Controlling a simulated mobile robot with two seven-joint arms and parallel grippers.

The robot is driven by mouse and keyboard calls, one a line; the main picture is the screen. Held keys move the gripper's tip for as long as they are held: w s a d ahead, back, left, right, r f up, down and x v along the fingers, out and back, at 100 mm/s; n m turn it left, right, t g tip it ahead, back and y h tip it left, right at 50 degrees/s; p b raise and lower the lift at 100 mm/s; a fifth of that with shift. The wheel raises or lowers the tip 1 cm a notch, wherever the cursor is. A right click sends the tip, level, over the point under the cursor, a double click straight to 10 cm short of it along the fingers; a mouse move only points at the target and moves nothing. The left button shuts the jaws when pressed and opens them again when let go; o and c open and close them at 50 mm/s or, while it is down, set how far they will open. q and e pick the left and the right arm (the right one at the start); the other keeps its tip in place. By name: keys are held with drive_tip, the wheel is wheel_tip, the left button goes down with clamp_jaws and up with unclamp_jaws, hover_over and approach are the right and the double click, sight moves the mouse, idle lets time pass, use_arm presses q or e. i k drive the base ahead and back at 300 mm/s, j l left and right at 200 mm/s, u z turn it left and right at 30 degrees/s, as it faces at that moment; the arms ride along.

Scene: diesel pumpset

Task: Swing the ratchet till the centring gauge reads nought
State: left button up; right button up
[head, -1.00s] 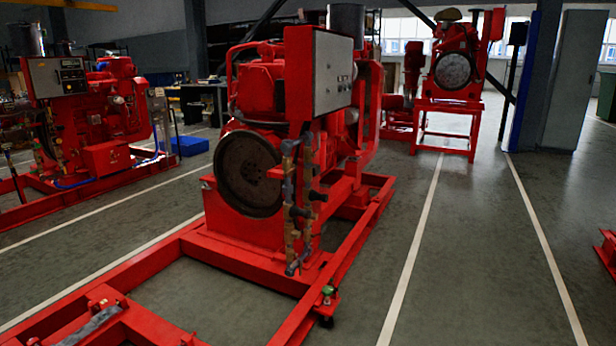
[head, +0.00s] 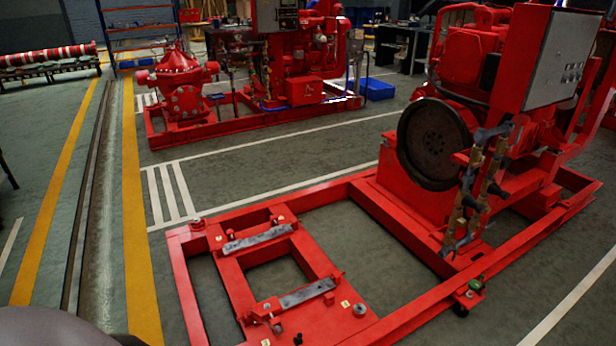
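The near red pumpset stands on a long red base frame (head: 200,290). Its round dark flywheel (head: 432,143) faces the open end of the frame. Two grey bars (head: 258,240) (head: 307,293) lie on the red mounting plates at that end. A small green-topped fitting (head: 475,284) sits on the frame's near rail. I cannot make out a ratchet or a centring gauge, nor any reading, at this size. Neither gripper is in view. A dark rounded shape at the lower left corner may be part of me.
A second red pumpset with a red pump (head: 185,95) stands behind on its own frame. A blue box (head: 376,89) is on the floor beside it. A floor channel (head: 95,220) runs between yellow lines at the left. The floor left of the near frame is clear.

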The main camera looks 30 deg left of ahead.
sight(278, 330)
drive_tip(key=u, duration=1.35)
